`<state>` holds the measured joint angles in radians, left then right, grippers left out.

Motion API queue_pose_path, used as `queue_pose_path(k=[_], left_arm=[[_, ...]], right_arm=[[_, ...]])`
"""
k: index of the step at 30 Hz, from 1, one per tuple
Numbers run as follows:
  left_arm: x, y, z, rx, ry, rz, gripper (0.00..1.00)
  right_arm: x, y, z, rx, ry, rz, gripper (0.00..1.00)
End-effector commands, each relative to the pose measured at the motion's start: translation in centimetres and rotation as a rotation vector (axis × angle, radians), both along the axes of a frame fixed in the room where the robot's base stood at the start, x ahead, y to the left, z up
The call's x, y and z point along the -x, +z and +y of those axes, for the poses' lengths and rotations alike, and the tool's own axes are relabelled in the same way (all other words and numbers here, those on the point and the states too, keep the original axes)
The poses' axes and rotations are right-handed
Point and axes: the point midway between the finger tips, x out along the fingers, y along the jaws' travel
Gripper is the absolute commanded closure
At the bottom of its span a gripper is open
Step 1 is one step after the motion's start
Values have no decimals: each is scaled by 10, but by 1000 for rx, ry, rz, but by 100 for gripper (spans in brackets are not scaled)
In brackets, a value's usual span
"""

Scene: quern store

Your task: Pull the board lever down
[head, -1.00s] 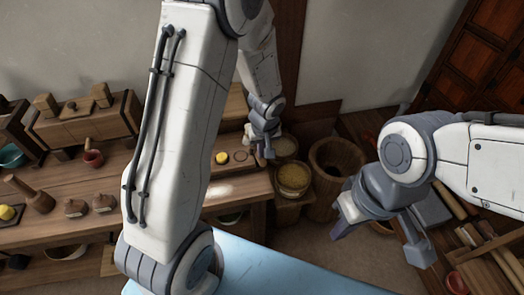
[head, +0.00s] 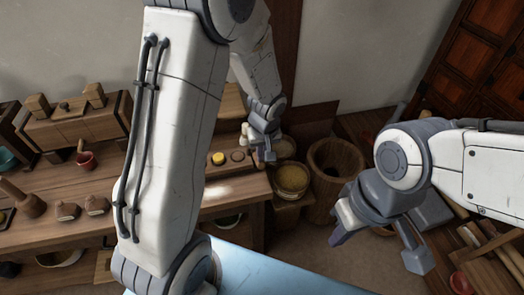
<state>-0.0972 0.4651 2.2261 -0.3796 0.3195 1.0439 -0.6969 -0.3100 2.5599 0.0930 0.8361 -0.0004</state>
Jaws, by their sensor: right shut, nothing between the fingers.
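I cannot make out the board lever; my left arm covers much of the bench behind it. My left gripper (head: 262,148) points down over the far right end of the wooden bench (head: 236,190), beside a small yellow piece and a dark disc. It is small and partly turned away, so its opening is unclear.
A wooden tub (head: 334,165) and a bucket with yellowish contents (head: 291,180) stand right of the bench. A light blue surface (head: 265,272) lies at the front. A dark panelled cabinet (head: 475,75) stands back right.

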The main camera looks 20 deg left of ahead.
Motion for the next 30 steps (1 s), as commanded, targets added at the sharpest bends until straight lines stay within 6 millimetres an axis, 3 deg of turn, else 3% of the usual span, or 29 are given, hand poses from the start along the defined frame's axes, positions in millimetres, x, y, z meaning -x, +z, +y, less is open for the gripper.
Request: queue_pose_path(k=[1, 7, 11, 16, 18, 24, 30], left_arm=[[8, 0, 0, -2, 3, 22, 100], [6, 7, 2, -2, 4, 17, 100], [2, 20, 4, -2, 5, 17, 100], [-5, 48, 8, -2, 2, 22, 100], [0, 60, 3, -2, 0, 15, 100], [12, 102, -6, -2, -3, 15, 100], [19, 125, -10, -2, -3, 17, 100]], right_arm=[[0, 3, 0, 0, 0, 0, 100], [0, 8, 0, 0, 0, 0, 100], [0, 21, 0, 0, 0, 0, 100], [0, 47, 0, 0, 0, 0, 100], [0, 39, 0, 0, 0, 0, 100], [0, 41, 0, 0, 0, 0, 100], [0, 41, 0, 0, 0, 0, 100]])
